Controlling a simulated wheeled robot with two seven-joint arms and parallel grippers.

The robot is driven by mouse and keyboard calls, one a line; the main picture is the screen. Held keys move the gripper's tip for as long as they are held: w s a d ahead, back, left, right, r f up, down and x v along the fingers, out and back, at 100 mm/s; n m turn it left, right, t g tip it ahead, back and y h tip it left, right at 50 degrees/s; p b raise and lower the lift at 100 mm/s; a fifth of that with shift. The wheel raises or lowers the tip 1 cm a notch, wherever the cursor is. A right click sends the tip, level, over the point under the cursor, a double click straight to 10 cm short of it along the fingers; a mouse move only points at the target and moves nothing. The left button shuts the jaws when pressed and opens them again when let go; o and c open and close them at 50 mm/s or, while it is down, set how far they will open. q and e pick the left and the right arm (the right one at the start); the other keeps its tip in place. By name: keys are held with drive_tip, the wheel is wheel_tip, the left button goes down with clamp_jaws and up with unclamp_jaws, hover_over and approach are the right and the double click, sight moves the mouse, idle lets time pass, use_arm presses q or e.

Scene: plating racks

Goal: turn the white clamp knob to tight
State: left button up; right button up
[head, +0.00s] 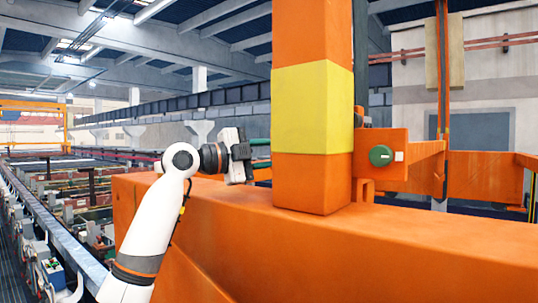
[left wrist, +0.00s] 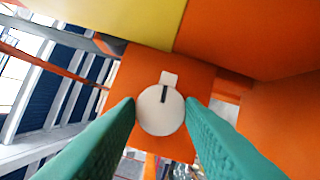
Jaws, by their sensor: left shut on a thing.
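The white clamp knob (left wrist: 160,112) is a round disc on an orange plate (left wrist: 125,80) in the left wrist view. Its black pointer line points up and slightly right, towards a small white tab (left wrist: 169,78) above it. My left gripper (left wrist: 160,104) has its teal fingers against both sides of the knob and is shut on it. In the head view the left gripper (head: 262,153) reaches behind the orange and yellow post, which hides its fingertips and the white knob. My right gripper is in neither view.
The upright post (head: 312,108) stands on a wide orange beam (head: 400,235) close to the left gripper. A green knob (head: 380,155) with a white tab beside it sits on an orange bracket right of the post. Racks and rails fill the left.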

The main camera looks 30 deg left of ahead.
use_arm(q)
drive_tip(key=shift+d+f+m+g, duration=0.1)
drive_tip(key=shift+m+g, duration=0.3)
drive_tip(key=shift+m, duration=0.2)
drive_tip(key=o, duration=0.7)
drive_tip(key=shift+o, duration=1.4)
drive_tip(key=shift+s+a+b, duration=0.3)
drive_tip(key=shift+s+b, duration=0.15)
drive_tip(key=shift+s, duration=0.05)
drive_tip(key=b+v, duration=0.4)
drive_tip(key=v, duration=0.5)
drive_tip(key=shift+s+a, duration=0.1)
drive_tip(key=shift+s, duration=0.3)
drive_tip(key=shift+s+a, duration=0.2)
drive_tip(key=shift+s, duration=0.35)
